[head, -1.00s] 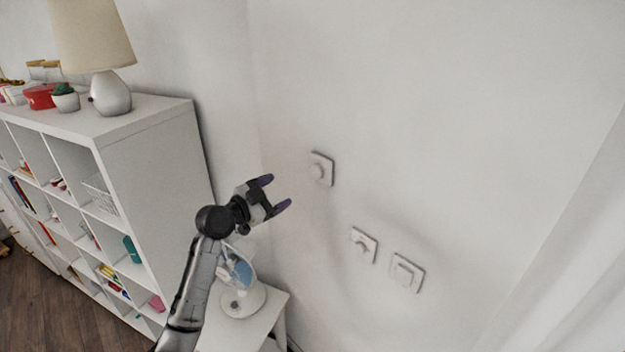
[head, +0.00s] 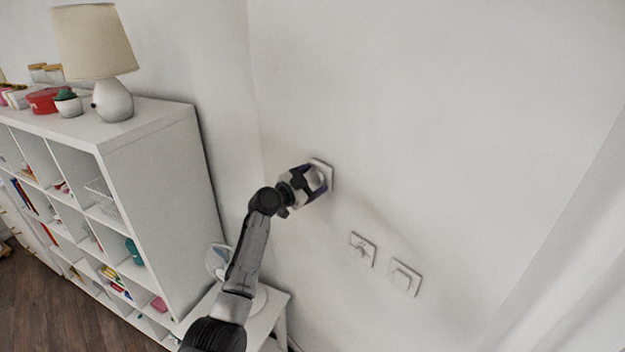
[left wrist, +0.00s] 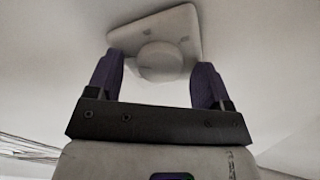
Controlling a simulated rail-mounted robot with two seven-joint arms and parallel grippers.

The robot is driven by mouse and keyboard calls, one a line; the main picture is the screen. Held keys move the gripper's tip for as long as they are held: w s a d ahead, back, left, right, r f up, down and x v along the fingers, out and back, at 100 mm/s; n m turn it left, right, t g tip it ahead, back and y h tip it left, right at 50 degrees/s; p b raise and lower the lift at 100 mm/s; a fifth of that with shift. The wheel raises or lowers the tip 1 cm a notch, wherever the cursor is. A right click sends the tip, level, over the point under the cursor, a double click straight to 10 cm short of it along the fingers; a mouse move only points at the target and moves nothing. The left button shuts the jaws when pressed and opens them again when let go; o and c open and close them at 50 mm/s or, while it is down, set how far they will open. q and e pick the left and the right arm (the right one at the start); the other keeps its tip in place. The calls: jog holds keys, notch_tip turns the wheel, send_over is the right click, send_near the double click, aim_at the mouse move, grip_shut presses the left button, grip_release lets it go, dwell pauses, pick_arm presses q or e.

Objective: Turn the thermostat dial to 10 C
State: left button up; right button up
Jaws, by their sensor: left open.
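The thermostat is a white square plate (head: 326,172) on the wall with a round dial. In the left wrist view the plate (left wrist: 182,24) fills the upper middle, and the dial (left wrist: 160,62) sits between the two purple fingers. My left gripper (head: 319,179) is at the plate in the head view and hides most of the dial there. In the left wrist view my left gripper (left wrist: 158,78) is open, with a finger on each side of the dial and a gap to it. The dial's markings cannot be read. My right gripper is not in view.
Two more white wall plates, a left one (head: 362,249) and a right one (head: 405,278), are below and right of the thermostat. A white shelf unit (head: 150,165) with a lamp (head: 112,98) stands at left. A small white table (head: 268,318) is below my arm.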

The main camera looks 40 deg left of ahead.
pick_arm(q)
jog(key=shift+w, duration=0.1)
jog(key=shift+c, duration=0.5)
jog(key=shift+c, duration=0.9)
jog(key=c, duration=0.6)
jog(key=shift+c, duration=0.2)
jog(key=shift+n, duration=0.3)
